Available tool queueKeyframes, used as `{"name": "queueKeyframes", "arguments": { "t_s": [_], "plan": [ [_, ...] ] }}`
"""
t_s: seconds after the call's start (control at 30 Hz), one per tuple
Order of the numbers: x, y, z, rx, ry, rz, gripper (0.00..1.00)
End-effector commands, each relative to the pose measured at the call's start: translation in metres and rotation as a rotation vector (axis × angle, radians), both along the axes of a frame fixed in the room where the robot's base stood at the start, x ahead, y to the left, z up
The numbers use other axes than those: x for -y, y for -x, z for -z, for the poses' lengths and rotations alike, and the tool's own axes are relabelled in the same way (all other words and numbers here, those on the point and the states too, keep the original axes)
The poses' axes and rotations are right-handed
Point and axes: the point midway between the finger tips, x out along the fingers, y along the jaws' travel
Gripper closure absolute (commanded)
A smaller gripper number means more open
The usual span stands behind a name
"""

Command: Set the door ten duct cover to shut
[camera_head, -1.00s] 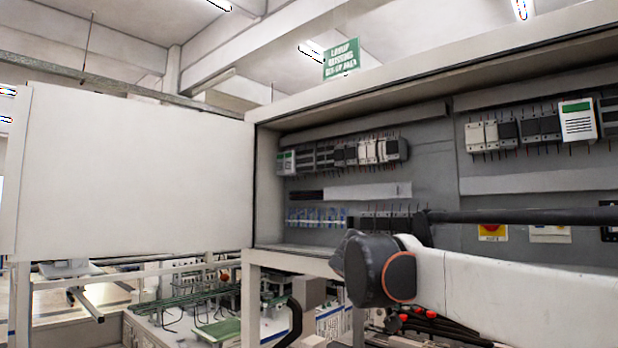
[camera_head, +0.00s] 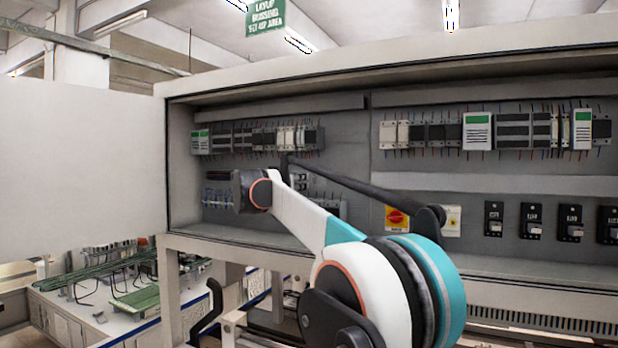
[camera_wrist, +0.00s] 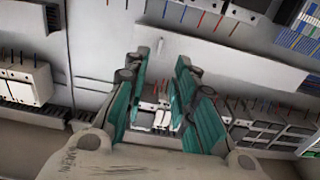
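The tall cabinet (camera_head: 400,62) stands open, its white door (camera_head: 80,160) swung out to the left. In its left bay, my arm hides most of the pale duct strip; a dark stretch (camera_head: 218,175) shows left of my wrist. In the wrist view a long pale strip (camera_wrist: 215,60), which looks like the duct cover, crosses beyond my fingertips, with a small pale peg (camera_wrist: 160,47) on it. My gripper (camera_wrist: 161,62) is open and empty, its green-padded fingers apart. I cannot tell whether the fingers touch the strip. No "ten" label is readable.
Rows of wired modules (camera_head: 262,137) run above the duct. The right bay holds a yellow-backed red switch (camera_head: 397,218) and several black breakers (camera_head: 532,220). White terminal blocks (camera_wrist: 25,85) lie left in the wrist view. A bench with green boards (camera_head: 140,300) stands below the door.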

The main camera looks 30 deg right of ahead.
Motion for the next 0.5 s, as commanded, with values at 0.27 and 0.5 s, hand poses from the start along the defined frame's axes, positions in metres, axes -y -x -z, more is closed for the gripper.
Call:
{"name": "queueKeyframes", "arguments": {
  "t_s": [0.27, 0.5],
  "plan": [
    [0.044, -0.033, -0.002, -0.001, 0.000, 0.002, 0.75],
    [0.065, -0.050, -0.001, -0.001, 0.000, 0.001, 0.75]
  ]
}}
